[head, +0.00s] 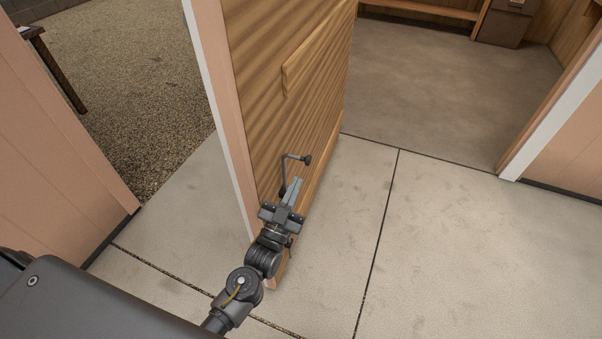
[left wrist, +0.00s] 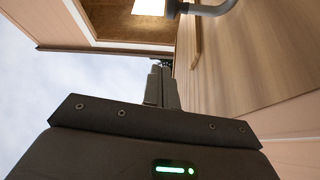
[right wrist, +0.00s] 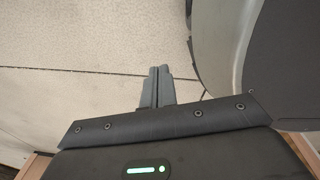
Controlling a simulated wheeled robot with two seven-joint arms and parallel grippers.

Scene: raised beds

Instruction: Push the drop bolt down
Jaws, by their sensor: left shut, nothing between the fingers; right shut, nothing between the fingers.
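The drop bolt (head: 284,176) is a dark metal rod low on the wooden door's face, with a bent handle ending in a dark knob (head: 306,159). A curved grey bar, probably its handle, shows at the top of the left wrist view (left wrist: 212,8). My left gripper (head: 296,182) is shut and empty, its fingertips close below the knob; I cannot tell whether they touch the bolt. The bolt's lower end is hidden behind the gripper. My right gripper (right wrist: 159,72) is shut and empty over the pale floor, outside the head view.
The wooden door (head: 265,60) stands ajar, with a raised wooden strip (head: 312,50) on its face. Pale pink walls (head: 55,150) flank it. Gravel (head: 120,60) lies beyond to the left. A brown box (head: 504,22) and bench (head: 425,10) stand at the back. The concrete floor (head: 460,230) at right is clear.

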